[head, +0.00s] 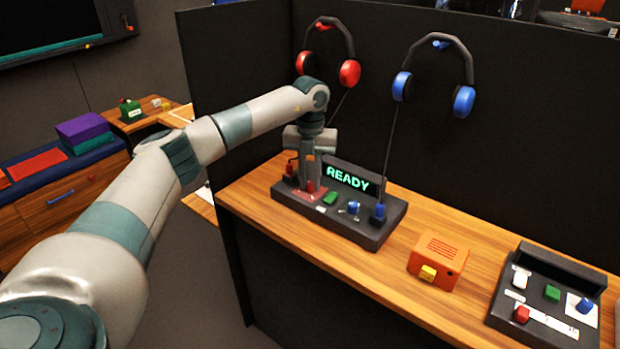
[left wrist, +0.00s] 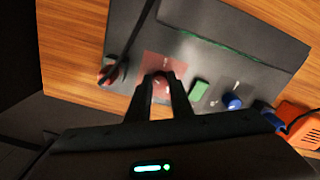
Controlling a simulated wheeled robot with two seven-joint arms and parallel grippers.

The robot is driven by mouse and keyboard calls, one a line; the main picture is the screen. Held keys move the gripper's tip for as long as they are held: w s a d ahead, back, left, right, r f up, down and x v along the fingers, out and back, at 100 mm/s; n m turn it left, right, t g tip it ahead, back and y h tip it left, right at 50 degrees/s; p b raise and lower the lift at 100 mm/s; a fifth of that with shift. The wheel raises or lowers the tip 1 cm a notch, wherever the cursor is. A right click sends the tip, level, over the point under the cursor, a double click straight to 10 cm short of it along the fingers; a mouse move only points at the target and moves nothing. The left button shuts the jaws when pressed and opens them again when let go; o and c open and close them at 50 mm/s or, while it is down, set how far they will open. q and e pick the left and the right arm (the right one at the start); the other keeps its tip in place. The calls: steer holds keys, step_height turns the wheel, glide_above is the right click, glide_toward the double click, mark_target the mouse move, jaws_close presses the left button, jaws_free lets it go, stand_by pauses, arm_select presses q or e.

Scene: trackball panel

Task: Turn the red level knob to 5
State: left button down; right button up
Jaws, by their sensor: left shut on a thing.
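The red level knob (head: 310,186) sits on a pale red patch at the left of the black panel (head: 365,235), whose display reads READY. My left gripper (head: 309,180) points down over it from above. In the left wrist view the two dark fingers (left wrist: 161,82) are closed on either side of the red knob (left wrist: 160,90). The fingers cover its sides, and its pointer and scale cannot be read. My right gripper is in neither view.
A green button (head: 330,199), a blue knob (head: 354,207) and a blue plug (head: 379,211) are on the same panel. Red headphones (head: 349,73) and blue headphones (head: 463,101) hang behind. An orange box (head: 438,262) and a second panel (head: 550,300) stand right.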

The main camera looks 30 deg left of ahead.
arm_select(q)
steer(key=m, duration=0.4)
steer(key=shift+m, duration=0.3)
steer(key=m, duration=0.4)
steer(key=shift+m, duration=0.3)
steer(key=m, duration=0.3)
steer(key=shift+d, duration=0.1)
steer(key=shift+m, duration=1)
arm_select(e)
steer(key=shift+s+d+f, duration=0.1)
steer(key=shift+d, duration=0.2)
arm_select(q)
steer(key=c, duration=1.6)
jaws_free()
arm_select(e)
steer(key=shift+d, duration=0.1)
